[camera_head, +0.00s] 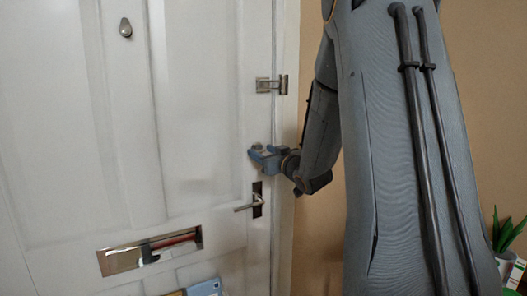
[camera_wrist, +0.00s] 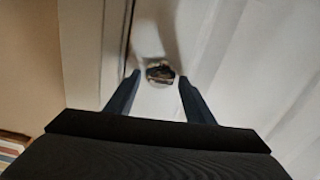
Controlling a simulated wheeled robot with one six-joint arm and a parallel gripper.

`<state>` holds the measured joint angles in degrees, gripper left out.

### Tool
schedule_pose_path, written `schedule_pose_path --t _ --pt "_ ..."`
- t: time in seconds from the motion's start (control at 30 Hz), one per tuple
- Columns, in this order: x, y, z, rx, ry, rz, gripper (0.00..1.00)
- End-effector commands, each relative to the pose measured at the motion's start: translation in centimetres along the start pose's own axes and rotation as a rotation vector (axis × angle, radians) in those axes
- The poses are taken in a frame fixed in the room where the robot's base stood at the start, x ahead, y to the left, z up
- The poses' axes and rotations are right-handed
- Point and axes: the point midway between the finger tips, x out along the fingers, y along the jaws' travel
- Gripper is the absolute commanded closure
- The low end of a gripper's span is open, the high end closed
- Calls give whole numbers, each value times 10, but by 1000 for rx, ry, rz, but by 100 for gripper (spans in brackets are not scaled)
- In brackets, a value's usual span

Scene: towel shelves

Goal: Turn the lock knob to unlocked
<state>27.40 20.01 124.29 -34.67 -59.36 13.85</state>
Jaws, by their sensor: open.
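The lock knob (camera_wrist: 160,73) is a small round metal piece on the white door, seen in the wrist view just beyond and between my fingertips. My gripper (camera_wrist: 158,80) is open, with one dark finger on each side of the knob. A gap shows between each finger and the knob; whether the tips reach its depth I cannot tell. In the head view my gripper (camera_head: 262,152) is at the right edge of the white door (camera_head: 200,120), and it mostly hides the knob. Whether the knob is set to locked or unlocked is not readable.
A lever handle (camera_head: 252,204) sits on the door just below my gripper. A metal latch (camera_head: 271,85) is above it. A letter slot (camera_head: 150,251) is lower left. A tan wall lies to the right, with a potted plant (camera_head: 508,238) at the far right.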

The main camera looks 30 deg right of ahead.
Motion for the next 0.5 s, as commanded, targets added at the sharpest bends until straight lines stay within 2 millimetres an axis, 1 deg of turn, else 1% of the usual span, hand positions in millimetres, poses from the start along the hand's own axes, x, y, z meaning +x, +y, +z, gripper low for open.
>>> schedule_pose_path --t 0.07,0.1,0.33,0.5 --pt "0 0 0 0 0 0 52" --pt "0 0 0 0 0 0 53" --pt "0 0 0 0 0 0 92" --pt "0 0 0 -5 0 1 93"
